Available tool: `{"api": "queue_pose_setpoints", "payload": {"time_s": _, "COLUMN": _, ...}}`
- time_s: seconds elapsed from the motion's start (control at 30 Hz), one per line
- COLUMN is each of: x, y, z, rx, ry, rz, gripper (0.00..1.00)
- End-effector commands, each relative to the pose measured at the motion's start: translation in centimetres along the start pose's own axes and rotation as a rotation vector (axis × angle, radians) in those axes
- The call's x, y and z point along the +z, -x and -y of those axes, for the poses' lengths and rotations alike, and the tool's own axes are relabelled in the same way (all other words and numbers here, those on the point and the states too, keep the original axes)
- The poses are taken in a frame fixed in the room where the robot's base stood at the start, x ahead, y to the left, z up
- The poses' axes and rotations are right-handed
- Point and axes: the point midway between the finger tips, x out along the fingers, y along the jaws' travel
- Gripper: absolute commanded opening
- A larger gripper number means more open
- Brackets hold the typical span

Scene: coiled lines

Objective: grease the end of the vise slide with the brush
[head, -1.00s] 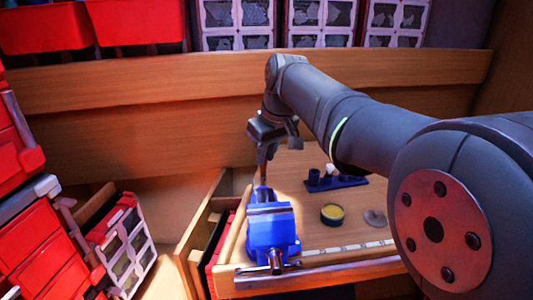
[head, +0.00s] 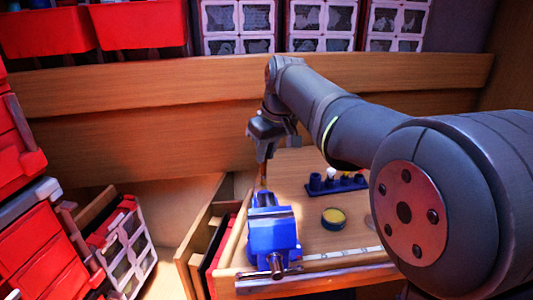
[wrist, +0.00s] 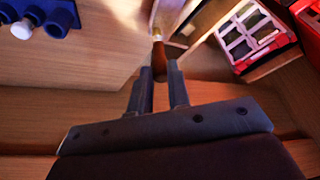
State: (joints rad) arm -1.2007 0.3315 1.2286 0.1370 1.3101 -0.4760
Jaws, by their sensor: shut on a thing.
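My gripper (head: 263,163) is shut on the brush (head: 264,178), which points down at the far end of the blue vise (head: 272,238). In the wrist view the brush's brown handle (wrist: 159,63) sits between my gripper's fingers (wrist: 159,76), with a pale part beyond it. The bristles are too small to make out. I cannot tell whether the brush touches the vise slide or stays just above it. The vise stands at the bench's front left corner, its bar toward the camera. The round grease tin (head: 333,218), yellow inside, sits open to its right.
A blue rack (head: 345,186) with several holders and a white-topped piece stands behind the tin. It also shows in the wrist view (wrist: 62,12). An open drawer (head: 200,240) juts out left of the bench. Red bins (head: 45,245) stand farther left. My arm covers the right side.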

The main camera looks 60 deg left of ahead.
Motion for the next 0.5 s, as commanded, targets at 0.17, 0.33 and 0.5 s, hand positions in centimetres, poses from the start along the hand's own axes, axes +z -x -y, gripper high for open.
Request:
{"api": "queue_pose_setpoints", "payload": {"time_s": 0.17, "x": 0.02, "y": 0.01, "z": 0.02, "rx": 0.000, "ry": 0.000, "rz": 0.000, "gripper": 0.00}}
{"api": "queue_pose_setpoints", "payload": {"time_s": 0.33, "x": 0.20, "y": 0.04, "z": 0.32, "rx": 0.000, "ry": 0.000, "rz": 0.001, "gripper": 0.00}}
{"api": "queue_pose_setpoints", "payload": {"time_s": 0.5, "x": 0.62, "y": 0.09, "z": 0.95, "rx": -0.001, "ry": 0.000, "rz": 0.001, "gripper": 0.00}}
